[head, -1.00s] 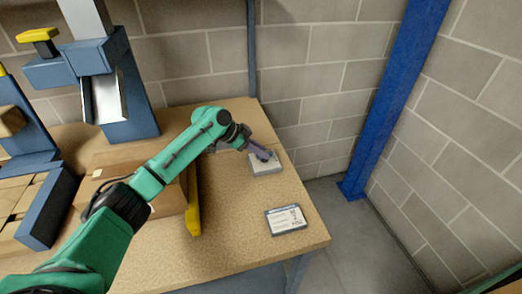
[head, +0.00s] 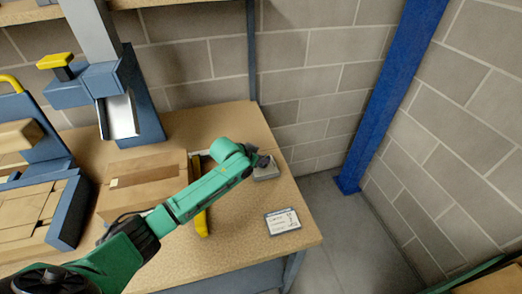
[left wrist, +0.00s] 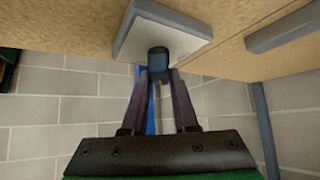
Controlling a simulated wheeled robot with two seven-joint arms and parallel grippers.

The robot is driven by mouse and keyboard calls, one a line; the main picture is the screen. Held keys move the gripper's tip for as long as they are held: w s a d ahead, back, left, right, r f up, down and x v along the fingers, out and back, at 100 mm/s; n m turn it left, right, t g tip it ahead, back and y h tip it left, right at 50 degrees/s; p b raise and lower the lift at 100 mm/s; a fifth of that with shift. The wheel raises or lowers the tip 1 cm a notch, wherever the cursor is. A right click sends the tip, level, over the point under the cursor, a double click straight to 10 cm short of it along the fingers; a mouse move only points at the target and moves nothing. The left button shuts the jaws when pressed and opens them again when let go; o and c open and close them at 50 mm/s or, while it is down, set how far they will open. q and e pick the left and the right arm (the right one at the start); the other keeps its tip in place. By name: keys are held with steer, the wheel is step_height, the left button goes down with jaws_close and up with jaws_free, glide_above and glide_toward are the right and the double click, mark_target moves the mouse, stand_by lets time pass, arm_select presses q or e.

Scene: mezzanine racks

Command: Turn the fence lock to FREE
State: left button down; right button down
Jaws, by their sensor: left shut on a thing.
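The fence lock (head: 266,173) is a pale grey square plate at the right edge of the wooden bench. In the left wrist view the plate (left wrist: 160,32) carries a short dark round knob (left wrist: 158,59). My left gripper (head: 262,160) is at the lock, mostly hidden by its own wrist in the head view. In the left wrist view its two dark fingers (left wrist: 160,78) are shut on the knob, one on each side. I cannot read any FREE marking or tell the knob's angle. My right gripper is not in view.
A printed card (head: 283,221) lies near the bench's right edge. A brown box (head: 140,170) and a yellow bar (head: 201,222) lie beneath and beside my left arm. A blue machine (head: 140,110) stands at the back left. A blue post (head: 385,110) stands right of the bench.

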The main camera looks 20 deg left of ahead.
arm_select(q)
steer(key=shift+d+r+n+y+p, duration=0.2)
steer(key=shift+n+y+p, duration=0.25)
steer(key=shift+n+y, duration=0.35)
steer(key=shift+f+n+t, duration=0.1)
steer(key=shift+n+t, duration=0.2)
steer(key=shift+n, duration=0.3)
steer(key=shift+d+f+n+y, duration=0.15)
steer(key=shift+n+y, duration=0.75)
steer(key=shift+d+f+n+y+b, duration=0.1)
steer(key=shift+n+y+b, duration=0.6)
steer(key=shift+n+b, duration=0.15)
steer(key=shift+n+y+b, duration=0.7)
steer(key=shift+n+b, duration=0.05)
steer(key=shift+n, duration=0.2)
steer(key=shift+d+n+g+y+b, duration=0.1)
steer(key=shift+n+g+y+b, duration=0.3)
steer(key=shift+n+y+b, duration=0.55)
steer(key=shift+w+r+n+y+b, duration=0.1)
steer(key=shift+r+n+y+b, duration=0.15)
steer(key=shift+n+b, duration=0.45)
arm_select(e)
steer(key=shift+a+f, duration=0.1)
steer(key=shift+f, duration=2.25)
